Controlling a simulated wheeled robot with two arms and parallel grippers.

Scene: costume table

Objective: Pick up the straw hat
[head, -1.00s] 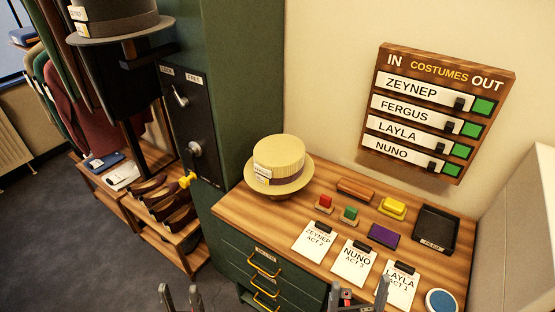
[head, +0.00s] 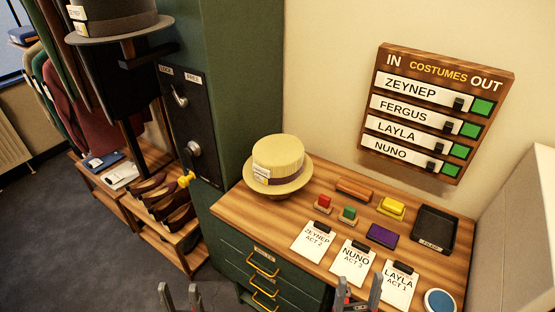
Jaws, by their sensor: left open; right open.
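The straw hat (head: 277,160) is pale yellow with a dark band and a small white tag. It sits on a low stand at the left end of the wooden table top (head: 240,200). My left gripper (head: 180,291) is at the bottom edge, open and empty, well below and left of the hat. My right gripper (head: 359,285) is open and empty at the bottom, in front of the table, below and right of the hat. Both are apart from the hat.
A green cabinet (head: 235,80) stands just left of the hat. Clipboards (head: 313,241), stamps (head: 324,203), a purple pad (head: 383,235) and a black tray (head: 436,230) lie right of it. A costumes board (head: 430,110) hangs behind. A grey hat (head: 115,18) is upper left.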

